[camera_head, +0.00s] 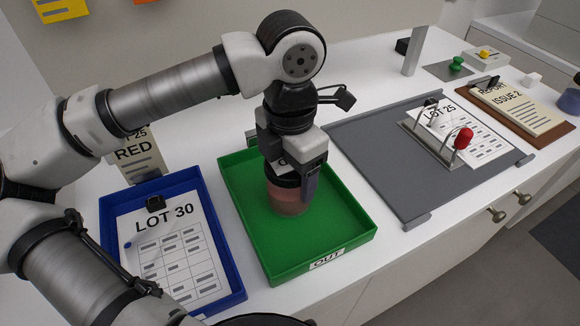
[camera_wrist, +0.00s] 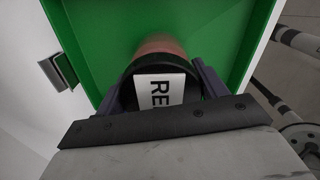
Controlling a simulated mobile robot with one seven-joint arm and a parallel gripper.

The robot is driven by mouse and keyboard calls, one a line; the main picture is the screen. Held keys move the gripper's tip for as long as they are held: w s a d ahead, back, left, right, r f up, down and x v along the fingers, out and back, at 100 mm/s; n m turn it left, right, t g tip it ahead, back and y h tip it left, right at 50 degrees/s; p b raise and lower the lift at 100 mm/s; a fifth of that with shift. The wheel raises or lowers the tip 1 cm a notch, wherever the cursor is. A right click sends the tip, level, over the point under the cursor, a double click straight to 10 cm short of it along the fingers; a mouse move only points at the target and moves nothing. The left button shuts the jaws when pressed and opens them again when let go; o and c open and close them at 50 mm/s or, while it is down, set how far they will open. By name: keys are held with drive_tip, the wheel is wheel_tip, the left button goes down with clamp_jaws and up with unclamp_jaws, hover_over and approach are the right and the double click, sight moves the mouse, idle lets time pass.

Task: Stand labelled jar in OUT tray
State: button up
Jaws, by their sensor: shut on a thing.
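A jar (camera_head: 288,199) with reddish-brown contents and a dark lid is upright in or just above the green OUT tray (camera_head: 322,268). I cannot tell whether its base touches the tray floor. My gripper (camera_head: 293,180) is shut around the jar's dark upper part from above. In the wrist view the jar (camera_wrist: 160,45) sits between the two fingers of my gripper (camera_wrist: 165,85), with a white label (camera_wrist: 162,91) reading "RE" on its lid, the rest cut off. The tray's green floor (camera_wrist: 97,30) surrounds it.
A blue tray (camera_head: 240,296) with a LOT 30 sheet (camera_head: 165,250) stands left of the green tray. A grey board (camera_head: 365,155) with a LOT 25 sheet (camera_head: 482,143) and a red-knobbed clamp (camera_head: 462,138) lies to the right. A card reading RED (camera_head: 146,160) stands behind the blue tray.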

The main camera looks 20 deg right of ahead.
drive_tip(key=shift+f, duration=0.1)
drive_tip(key=o, duration=1.1)
wheel_tip(320, 180, up, 12)
drive_tip(key=shift+r+b, duration=0.15)
drive_tip(key=shift+b, duration=0.4)
